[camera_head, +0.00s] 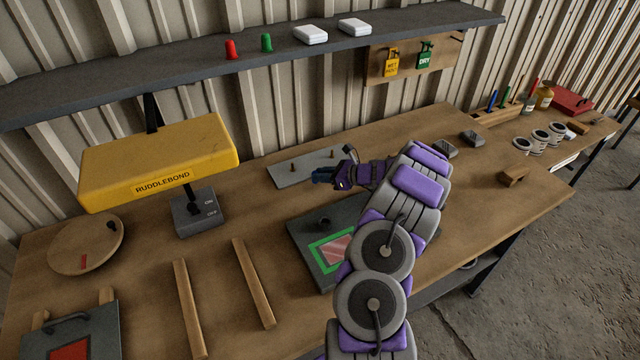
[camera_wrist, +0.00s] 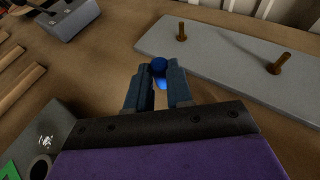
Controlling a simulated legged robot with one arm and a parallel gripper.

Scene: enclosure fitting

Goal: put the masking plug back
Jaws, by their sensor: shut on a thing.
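My gripper (camera_head: 325,177) is shut on a small blue plug (camera_wrist: 159,67), which I take to be the masking plug. It sits between the fingertips, above the bench. A grey enclosure lid (camera_head: 312,262) with a green border and a pinkish window lies below and partly behind my arm. A dark round feature (camera_head: 323,221) is on its upper part; a ringed round hole (camera_wrist: 40,166) shows on the grey piece at the lower left in the wrist view. A grey plate with upright brown pegs (camera_head: 285,179) lies just behind the gripper; the wrist view shows two pegs (camera_wrist: 181,32).
A yellow RUDDLEBOND lamp (camera_head: 160,160) overhangs the bench at left. Two wooden strips (camera_head: 253,282) lie beside the lid. A shelf (camera_head: 160,68) above holds a red plug (camera_head: 231,49), a green plug (camera_head: 266,43) and white boxes (camera_head: 310,34). Small grey blocks (camera_head: 472,138) lie to the right.

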